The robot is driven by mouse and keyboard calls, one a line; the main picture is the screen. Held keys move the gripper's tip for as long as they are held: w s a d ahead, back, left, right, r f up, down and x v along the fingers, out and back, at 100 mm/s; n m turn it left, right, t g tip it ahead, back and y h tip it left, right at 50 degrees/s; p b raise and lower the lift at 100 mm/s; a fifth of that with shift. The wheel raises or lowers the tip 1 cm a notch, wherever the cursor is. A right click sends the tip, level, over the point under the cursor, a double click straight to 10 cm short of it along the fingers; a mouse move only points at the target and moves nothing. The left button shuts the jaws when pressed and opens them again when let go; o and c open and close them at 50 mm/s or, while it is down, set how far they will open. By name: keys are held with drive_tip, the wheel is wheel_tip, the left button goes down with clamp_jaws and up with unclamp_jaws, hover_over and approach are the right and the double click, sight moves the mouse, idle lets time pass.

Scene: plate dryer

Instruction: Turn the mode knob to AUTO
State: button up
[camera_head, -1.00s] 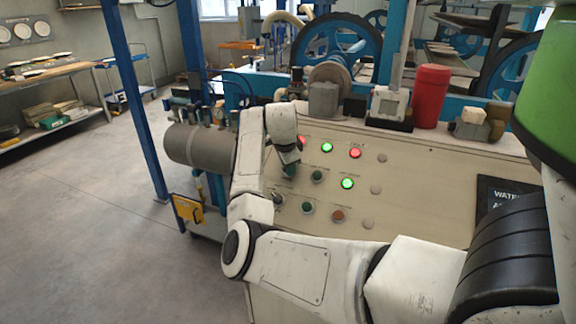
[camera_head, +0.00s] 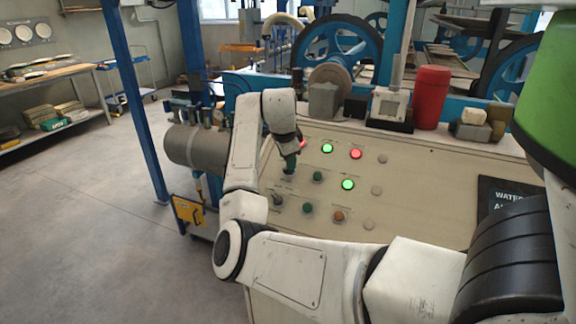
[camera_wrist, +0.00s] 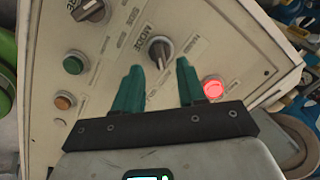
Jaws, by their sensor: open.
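The mode knob (camera_wrist: 160,50) is a dark rotary knob with a pale pointer, with the printed word MODE beside it in the wrist view. My gripper (camera_wrist: 156,72) has two green fingers, open, with the knob ahead of and roughly between the fingertips. I see no contact with the knob. In the head view my gripper (camera_head: 289,163) is at the upper left of the sloped control panel (camera_head: 420,190). There the knob is mostly hidden by my gripper. The label positions around the knob are too small to read surely.
A lit red lamp (camera_wrist: 213,88) is just right of the right finger. A second dark knob (camera_wrist: 86,8) and green (camera_wrist: 74,58) and orange (camera_wrist: 64,101) buttons are on the left. A lit green lamp (camera_head: 327,148) shows in the head view. A red cylinder (camera_head: 431,97) stands behind the panel.

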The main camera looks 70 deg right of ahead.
drive_tip(key=v, duration=0.6)
drive_tip(key=shift+a+r, duration=0.1)
idle(0.4)
drive_tip(key=w+a+f+n+t, duration=0.1)
drive_tip(key=a+f+n, duration=1.5)
drive_tip(key=a+f, duration=0.4)
drive_tip(key=s+a+f+n+y, duration=0.1)
drive_tip(key=s+a+f+n, duration=0.2)
drive_tip(key=a, duration=0.4)
drive_tip(key=s+a+f+n+y, duration=0.2)
drive_tip(key=s+a+f+n, duration=0.2)
drive_tip(key=a, duration=0.4)
drive_tip(key=s+a+f+n+y, duration=0.1)
drive_tip(key=s+a+f+n, duration=0.3)
drive_tip(key=s+a, duration=0.2)
drive_tip(key=shift+a+n+g+y, duration=0.3)
drive_tip(key=shift+a+n+y, duration=0.1)
drive_tip(key=shift+a, duration=0.55)
drive_tip(key=shift+a, duration=0.15)
